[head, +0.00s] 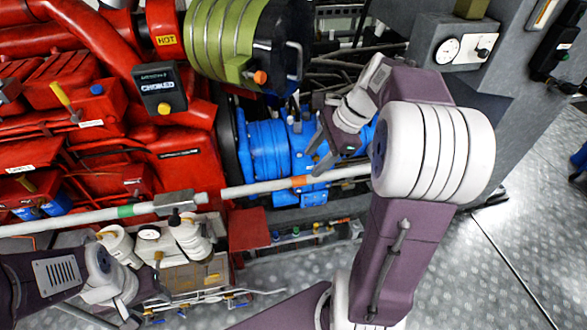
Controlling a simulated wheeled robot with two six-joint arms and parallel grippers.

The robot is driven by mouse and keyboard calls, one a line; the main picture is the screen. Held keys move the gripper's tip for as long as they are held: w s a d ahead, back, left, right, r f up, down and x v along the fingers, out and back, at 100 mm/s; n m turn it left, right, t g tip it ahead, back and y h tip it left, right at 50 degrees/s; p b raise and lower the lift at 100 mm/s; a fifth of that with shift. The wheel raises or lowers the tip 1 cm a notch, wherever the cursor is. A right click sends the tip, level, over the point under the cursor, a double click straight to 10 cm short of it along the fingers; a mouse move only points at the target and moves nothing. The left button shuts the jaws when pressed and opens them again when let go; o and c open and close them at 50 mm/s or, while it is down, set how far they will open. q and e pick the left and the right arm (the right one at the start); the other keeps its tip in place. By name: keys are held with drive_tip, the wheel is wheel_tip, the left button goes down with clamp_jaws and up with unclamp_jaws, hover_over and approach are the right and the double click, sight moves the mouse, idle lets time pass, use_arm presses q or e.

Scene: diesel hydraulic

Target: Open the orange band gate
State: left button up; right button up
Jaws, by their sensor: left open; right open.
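A pale grey rail crosses the middle of the head view in front of the engine. Its right section carries an orange band, making it the orange band gate (255,188); its right end is hidden behind my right arm. The left section carries a green band (125,211). My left gripper (150,312) is open at the lower left, below the rail.
Behind the rail stand a red engine (95,165), a blue unit (265,150) and a green ribbed cylinder (222,40). White bottles and a gauge stand on a tray near my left gripper. A grey cabinet (430,45) with a dial is at upper right. Metal floor (510,240) is clear at right.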

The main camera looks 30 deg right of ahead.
sight(298, 178)
drive_tip(key=x, duration=0.9)
drive_tip(key=shift+w+a+f, duration=0.1)
drive_tip(key=shift+w+f, duration=0.05)
clamp_jaws()
idle(1.0)
